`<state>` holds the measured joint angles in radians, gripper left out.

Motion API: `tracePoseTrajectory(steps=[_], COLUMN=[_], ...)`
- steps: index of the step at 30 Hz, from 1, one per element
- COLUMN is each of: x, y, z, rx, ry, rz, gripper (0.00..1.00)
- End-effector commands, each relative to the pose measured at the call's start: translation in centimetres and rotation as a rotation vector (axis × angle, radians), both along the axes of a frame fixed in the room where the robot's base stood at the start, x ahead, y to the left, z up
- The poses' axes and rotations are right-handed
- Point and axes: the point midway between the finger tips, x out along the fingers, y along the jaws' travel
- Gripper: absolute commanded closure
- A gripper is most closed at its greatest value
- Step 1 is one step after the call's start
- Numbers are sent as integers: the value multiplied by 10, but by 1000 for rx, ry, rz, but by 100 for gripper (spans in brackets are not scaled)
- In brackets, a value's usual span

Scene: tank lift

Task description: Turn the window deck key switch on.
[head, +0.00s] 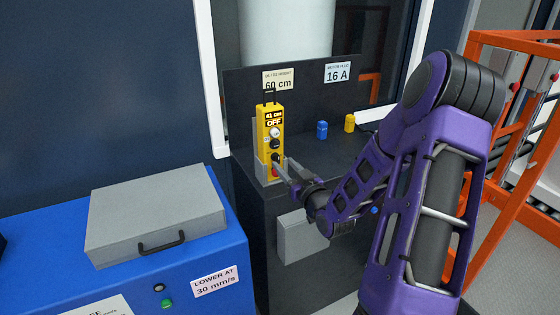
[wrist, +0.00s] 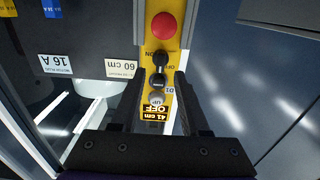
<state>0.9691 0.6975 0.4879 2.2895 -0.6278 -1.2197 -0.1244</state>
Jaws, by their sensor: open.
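A yellow control pendant (head: 270,140) stands upright in a grey holder on the dark window deck; its display reads 41 cm and OFF. In the wrist view the pendant appears upside down, with its display (wrist: 155,113) toward my gripper. A black key switch (wrist: 161,58) sits between ON and OFF labels, beside a red button (wrist: 164,25). My gripper (wrist: 163,78) is open, its two fingers on either side of the pendant's knobs. In the head view my gripper (head: 287,172) is at the pendant's lower front; whether it touches is unclear.
Signs read 60 cm (head: 278,79) and 16 A (head: 337,73) on the panel behind. A blue plug (head: 322,130) and a yellow plug (head: 350,123) stand on the deck. A blue cabinet (head: 120,280) with a grey lidded case (head: 155,215) is at left, an orange frame at right.

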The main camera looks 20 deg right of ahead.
Motion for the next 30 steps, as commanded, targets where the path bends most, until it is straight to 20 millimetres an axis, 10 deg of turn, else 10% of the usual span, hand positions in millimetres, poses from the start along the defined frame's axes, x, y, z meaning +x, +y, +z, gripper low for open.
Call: tracePoseTrajectory(steps=[18, 26, 30], x=[38, 37, 37], y=[2, 2, 2], z=[0, 0, 0], rx=[0, 0, 0], ry=[0, 0, 0], rz=[0, 0, 0], gripper=[55, 100, 100])
